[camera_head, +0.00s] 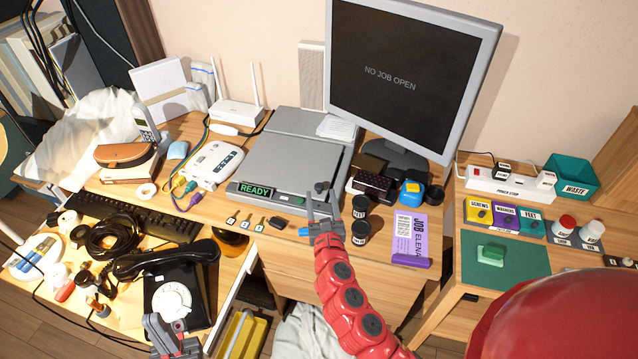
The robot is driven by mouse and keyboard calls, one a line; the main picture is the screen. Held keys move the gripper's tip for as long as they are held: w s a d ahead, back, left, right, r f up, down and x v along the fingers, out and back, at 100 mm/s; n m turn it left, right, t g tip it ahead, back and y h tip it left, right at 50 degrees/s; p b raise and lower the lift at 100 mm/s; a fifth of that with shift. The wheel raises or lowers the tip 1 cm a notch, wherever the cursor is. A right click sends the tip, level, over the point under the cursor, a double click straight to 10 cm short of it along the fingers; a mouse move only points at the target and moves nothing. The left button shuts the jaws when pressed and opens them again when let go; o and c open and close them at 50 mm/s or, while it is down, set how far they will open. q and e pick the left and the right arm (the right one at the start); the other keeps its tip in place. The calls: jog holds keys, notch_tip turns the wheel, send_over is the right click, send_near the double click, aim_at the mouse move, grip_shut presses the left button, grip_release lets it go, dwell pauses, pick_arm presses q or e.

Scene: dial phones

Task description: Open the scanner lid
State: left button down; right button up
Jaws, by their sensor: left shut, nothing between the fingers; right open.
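The scanner (290,165) is a flat grey machine on the desk below the monitor, with its lid lying flat and closed. A green READY display (255,190) is on its front left. My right gripper (322,207) is open at the scanner's front right corner, beside a small dark knob-like part (321,187). I cannot tell whether its fingers touch the scanner. My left gripper (166,328) is shut and empty at the bottom left, over the front of the black dial phone (172,297), far from the scanner.
The monitor (405,75) reads NO JOB OPEN behind the scanner. Two dark jars (361,232) stand close to my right gripper. A white router (238,113) and a white box device (214,163) are left of the scanner. Small tagged items (245,222) lie in front of it. The purple job card (410,238) lies right.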

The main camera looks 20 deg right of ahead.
aim_at(320, 190)
jog(key=shift+x, duration=2.3)
grip_shut()
